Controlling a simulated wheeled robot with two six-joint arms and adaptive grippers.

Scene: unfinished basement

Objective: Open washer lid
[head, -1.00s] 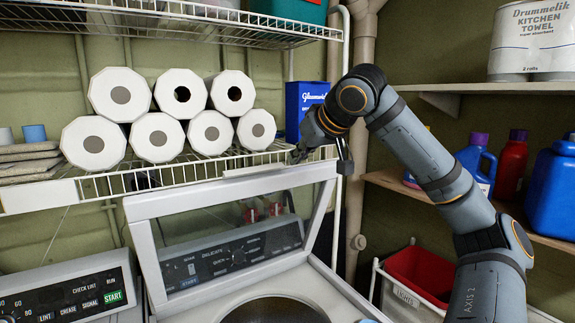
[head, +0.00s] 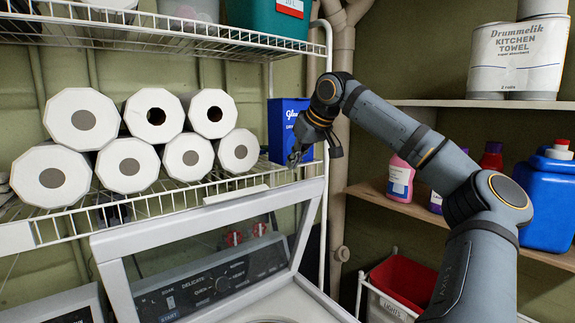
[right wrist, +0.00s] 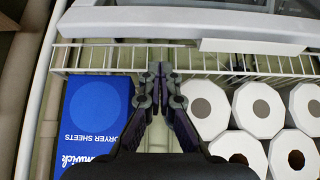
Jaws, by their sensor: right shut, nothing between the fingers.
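The washer lid (head: 210,213), a white frame with a clear window, stands raised and tilted back over the washer. Its top edge is close to the front of the wire shelf. My right gripper (head: 294,160) is shut and empty, just above and behind the lid's top edge near its right end. In the right wrist view, the shut fingers (right wrist: 160,75) point at the wire shelf's front, and the lid (right wrist: 180,22) lies beyond them, apart from the tips. The washer's control panel (head: 220,280) shows through the window. My left gripper is not in view.
White paper rolls (head: 125,165) and a blue dryer sheets box (head: 285,125) stand on the wire shelf (head: 150,208), close around my right gripper. A pipe, a side shelf with bottles (head: 545,200) and a red-lined basket (head: 400,285) are at the right.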

